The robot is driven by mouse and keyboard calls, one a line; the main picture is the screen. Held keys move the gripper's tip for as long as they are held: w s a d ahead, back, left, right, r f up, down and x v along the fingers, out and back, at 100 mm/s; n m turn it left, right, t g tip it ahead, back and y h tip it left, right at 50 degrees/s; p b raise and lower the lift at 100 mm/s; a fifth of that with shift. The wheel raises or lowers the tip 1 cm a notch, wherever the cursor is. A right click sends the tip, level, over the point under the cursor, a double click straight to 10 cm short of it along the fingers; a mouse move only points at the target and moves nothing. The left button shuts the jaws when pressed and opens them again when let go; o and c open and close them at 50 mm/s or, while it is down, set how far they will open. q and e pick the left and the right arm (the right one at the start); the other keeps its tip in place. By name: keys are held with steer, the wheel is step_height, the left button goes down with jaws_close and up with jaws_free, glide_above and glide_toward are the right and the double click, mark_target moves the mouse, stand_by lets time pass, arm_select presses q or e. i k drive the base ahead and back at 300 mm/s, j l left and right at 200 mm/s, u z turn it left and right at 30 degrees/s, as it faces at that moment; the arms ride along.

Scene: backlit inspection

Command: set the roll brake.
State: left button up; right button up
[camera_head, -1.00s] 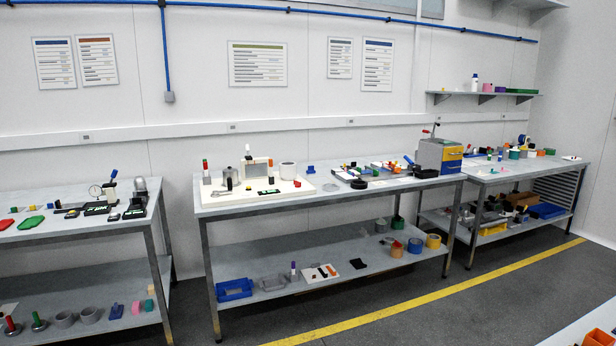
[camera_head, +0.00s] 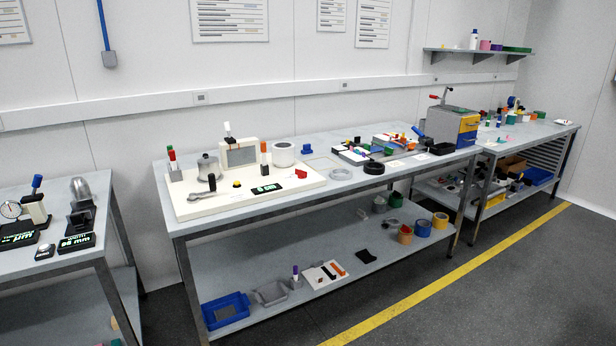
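No part is clearly recognisable as the roll brake at this distance. On the middle bench, a white base board (camera_head: 215,205) carries a grey framed panel (camera_head: 240,155), a white roll-like cylinder (camera_head: 284,154) and a grey lidded pot (camera_head: 208,172). A small post with a red and green top (camera_head: 173,165) stands at the board's left end. An orange-topped upright piece (camera_head: 264,158) stands right of the panel. A small red part (camera_head: 301,174) and a black display with green marks (camera_head: 266,189) lie in front. Neither of my grippers is in view.
A grey machine with a crank (camera_head: 449,122) stands at the bench's right end. The lower shelf holds a blue bin (camera_head: 226,309) and tape rolls. A left bench (camera_head: 60,270) and a far-right bench (camera_head: 548,132) flank it. The grey floor in front, with a yellow line (camera_head: 440,285), is clear.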

mark_target(302, 175)
steer(key=i+j, duration=0.15)
steer(key=i+l, duration=0.5)
steer(key=i, duration=0.15)
steer(key=i+l, duration=0.5)
steer(key=i, duration=0.15)
